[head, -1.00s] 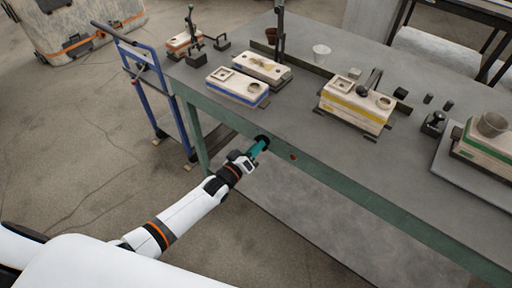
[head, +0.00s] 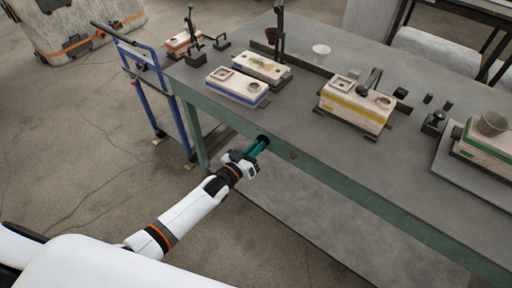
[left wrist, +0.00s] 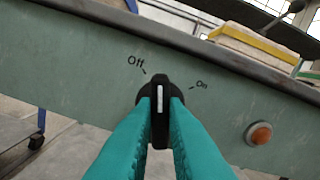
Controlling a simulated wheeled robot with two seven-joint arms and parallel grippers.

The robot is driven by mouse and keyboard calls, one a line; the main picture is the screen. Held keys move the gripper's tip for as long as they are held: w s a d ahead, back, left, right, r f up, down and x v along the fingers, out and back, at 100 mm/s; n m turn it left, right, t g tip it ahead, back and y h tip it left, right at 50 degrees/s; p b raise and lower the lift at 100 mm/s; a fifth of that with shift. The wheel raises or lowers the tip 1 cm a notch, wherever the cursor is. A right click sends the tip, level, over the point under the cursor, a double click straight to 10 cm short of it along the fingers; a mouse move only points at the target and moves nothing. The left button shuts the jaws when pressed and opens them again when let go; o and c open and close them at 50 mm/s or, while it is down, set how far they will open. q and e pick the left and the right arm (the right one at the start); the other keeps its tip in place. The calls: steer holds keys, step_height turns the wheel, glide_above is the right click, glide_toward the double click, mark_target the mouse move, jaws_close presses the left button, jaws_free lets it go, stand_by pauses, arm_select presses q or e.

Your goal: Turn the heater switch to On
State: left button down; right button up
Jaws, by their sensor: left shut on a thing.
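The heater switch (left wrist: 160,82) is a black knob with a white pointer line on the green front panel under the tabletop. In the left wrist view its pointer stands between the "Off" mark on the left and the "On" mark on the right. My left gripper (left wrist: 161,105) has its teal fingers shut on the knob, one on each side, hiding its lower part. In the head view the left gripper (head: 260,143) reaches the table's front edge, where the knob shows as a small dark shape (head: 263,138). My right gripper is not in view.
An orange-red lamp (left wrist: 260,134) sits on the panel right of the knob. The grey tabletop (head: 300,125) above holds a blue-striped block (head: 238,88), a yellow-striped block (head: 352,110) and a green-striped block (head: 488,150). A blue cart (head: 150,85) stands at the left.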

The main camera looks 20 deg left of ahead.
arm_select(q)
steer(key=m+b, duration=0.1)
steer(key=m, duration=1.1)
steer(key=shift+m+b, duration=0.3)
stand_by(0.4)
steer(key=c, duration=1.5)
jaws_free()
steer(key=shift+o, duration=0.2)
steer(key=shift+s, duration=0.1)
steer(key=v, duration=1.2)
steer(key=shift+b, duration=0.35)
